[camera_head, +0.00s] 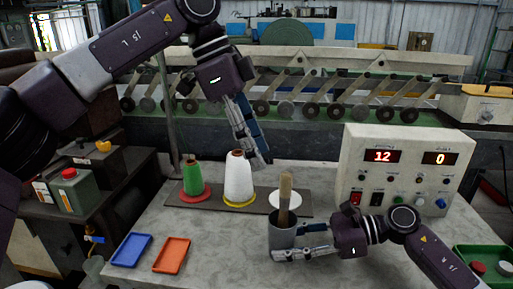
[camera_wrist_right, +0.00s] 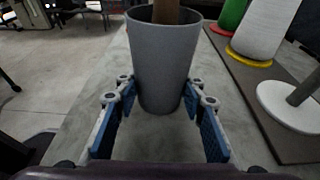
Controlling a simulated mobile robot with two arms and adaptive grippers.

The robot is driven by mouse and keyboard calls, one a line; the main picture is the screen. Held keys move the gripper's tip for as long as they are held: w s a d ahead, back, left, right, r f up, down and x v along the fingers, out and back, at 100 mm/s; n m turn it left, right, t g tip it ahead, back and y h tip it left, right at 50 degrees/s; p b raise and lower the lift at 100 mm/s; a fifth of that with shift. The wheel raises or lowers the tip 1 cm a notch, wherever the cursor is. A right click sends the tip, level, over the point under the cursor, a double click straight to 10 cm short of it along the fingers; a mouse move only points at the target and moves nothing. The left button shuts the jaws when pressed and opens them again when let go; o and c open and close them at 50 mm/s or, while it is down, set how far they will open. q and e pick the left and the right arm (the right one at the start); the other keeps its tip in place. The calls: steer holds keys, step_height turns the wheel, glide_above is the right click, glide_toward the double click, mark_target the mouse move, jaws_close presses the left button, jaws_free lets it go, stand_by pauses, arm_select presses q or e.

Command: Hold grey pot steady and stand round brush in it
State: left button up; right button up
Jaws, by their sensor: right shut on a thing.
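The grey pot (camera_head: 282,238) stands upright on the grey table, and it also shows in the right wrist view (camera_wrist_right: 161,65). My right gripper (camera_head: 287,252) is shut on the pot low down, with a blue-padded finger on either side of it in the right wrist view (camera_wrist_right: 160,105). The round brush (camera_head: 285,192) stands nearly upright in the pot, its pale wooden end up and its lower end hidden inside. My left gripper (camera_head: 258,160) is above and left of the brush, apart from it, pointing down. Its fingers overlap in the view, so its opening is unclear.
A dark board (camera_head: 217,202) behind the pot carries a green cone (camera_head: 193,178), a white cone (camera_head: 238,180) and a white disc with a post (camera_head: 276,203). A control box (camera_head: 400,165) stands at right. Blue (camera_head: 131,236) and orange (camera_head: 172,270) trays lie at left.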

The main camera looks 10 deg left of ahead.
stand_by(0.3)
steer(key=o, duration=0.9)
steer(key=shift+o, duration=0.2)
steer(key=shift+d, duration=0.1)
